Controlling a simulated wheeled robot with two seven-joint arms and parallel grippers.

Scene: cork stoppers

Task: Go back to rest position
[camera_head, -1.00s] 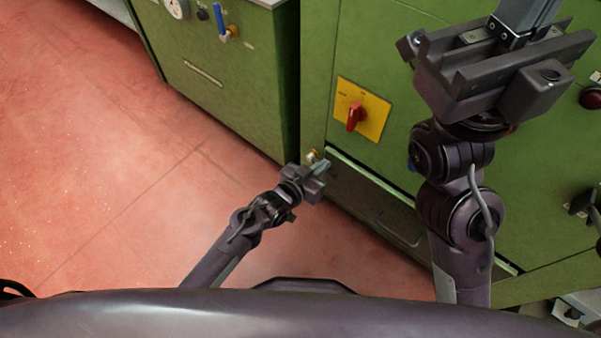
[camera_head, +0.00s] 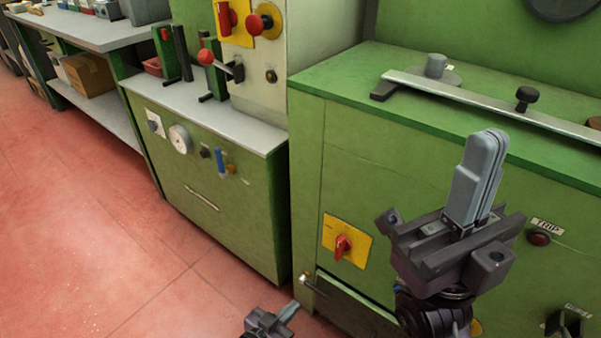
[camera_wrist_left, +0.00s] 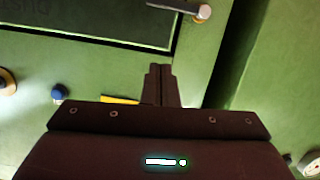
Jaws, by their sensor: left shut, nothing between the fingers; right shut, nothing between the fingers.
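My left gripper (camera_head: 287,312) is low at the bottom edge of the head view, in front of the green machine. In the left wrist view my left gripper (camera_wrist_left: 160,72) has its fingers together, with nothing between them, facing a green panel. My right gripper (camera_head: 484,172) stands upright at the right of the head view, its grey fingers pressed together and empty. It is in front of the machine's front face and overlaps its top edge in the picture. No cork stoppers can be made out.
A green machine (camera_head: 400,120) with a yellow-plated red switch (camera_head: 343,244) fills the right. A green cabinet (camera_head: 225,210) with a gauge (camera_head: 180,139) stands left of it. A workbench (camera_head: 95,33) with a cardboard box (camera_head: 88,74) is farther back. Red floor (camera_head: 90,230) at left is clear.

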